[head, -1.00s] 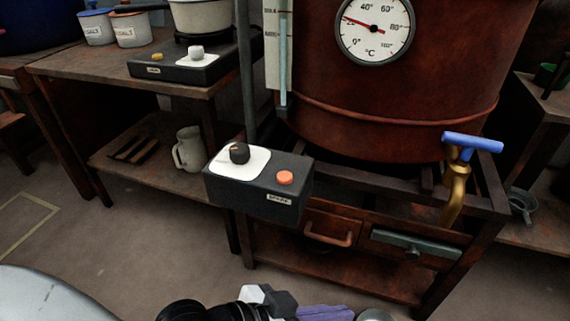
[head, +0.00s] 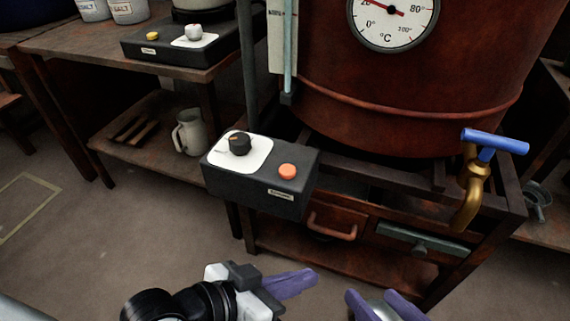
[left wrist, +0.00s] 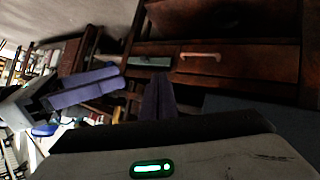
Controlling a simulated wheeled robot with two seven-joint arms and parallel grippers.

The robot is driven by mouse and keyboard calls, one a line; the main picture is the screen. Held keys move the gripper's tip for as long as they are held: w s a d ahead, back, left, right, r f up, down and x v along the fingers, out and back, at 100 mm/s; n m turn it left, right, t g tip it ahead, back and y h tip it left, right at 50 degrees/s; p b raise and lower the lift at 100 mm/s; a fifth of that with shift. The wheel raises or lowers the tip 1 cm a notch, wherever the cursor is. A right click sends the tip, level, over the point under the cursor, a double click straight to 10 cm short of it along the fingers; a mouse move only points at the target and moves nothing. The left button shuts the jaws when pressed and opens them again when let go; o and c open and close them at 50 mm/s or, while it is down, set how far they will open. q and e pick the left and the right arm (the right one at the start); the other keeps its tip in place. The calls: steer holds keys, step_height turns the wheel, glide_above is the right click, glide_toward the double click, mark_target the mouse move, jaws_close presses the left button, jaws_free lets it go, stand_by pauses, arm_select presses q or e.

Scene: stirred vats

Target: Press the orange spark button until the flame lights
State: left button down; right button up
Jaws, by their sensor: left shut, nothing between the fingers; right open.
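The orange spark button (head: 287,172) is on top of a black control box (head: 250,199), right of a black knob (head: 238,144) on a white plate. The box is fixed at the front left of the big brown vat's stand. My left gripper (head: 306,278) is shut and empty, below and in front of the box, apart from the button. Its purple fingers (left wrist: 158,98) are together in the left wrist view, where I cannot make out the button. My right gripper (head: 376,299) is open and empty at the bottom, right of the left one. No flame is visible.
The brown vat (head: 400,110) carries a dial thermometer (head: 392,18) and a brass tap (head: 472,190) with a blue handle. Drawers with a red handle (head: 332,227) sit below. A table at left holds another black box (head: 180,45); a mug (head: 189,132) is on its shelf.

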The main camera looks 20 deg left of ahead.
arm_select(q)
steer(key=w+a+r+m+y+p, duration=0.15)
steer(key=w+r+m+p, duration=0.4)
steer(key=r+p, duration=0.95)
step_height(320, 180, up, 8)
steer(key=m+g+y+p, duration=0.15)
steer(key=m+p, duration=0.45)
steer(key=p, duration=1.8)
glide_above(282, 173)
steer(key=shift+f+n+t, duration=0.15)
steer(key=shift+n+t, duration=0.1)
arm_select(e)
steer(key=s+d+r+h, duration=0.2)
steer(key=d+r, duration=0.3)
steer(key=r, duration=0.3)
steer(key=s+d+r+m+h, duration=0.1)
steer(key=s+d+r+h, duration=0.1)
steer(key=d+r, duration=0.3)
step_height(282, 173, up, 4)
steer(key=shift+d+f+g+h, duration=0.2)
steer(key=shift+g+h, duration=0.1)
steer(key=shift+h, duration=0.2)
arm_select(q)
step_height(282, 173, down, 7)
steer(key=b, duration=0.3)
steer(key=shift+f, duration=0.15)
steer(key=shift+f+b, duration=0.6)
steer(key=shift+f, duration=0.15)
arm_select(e)
steer(key=shift+f, duration=2.2)
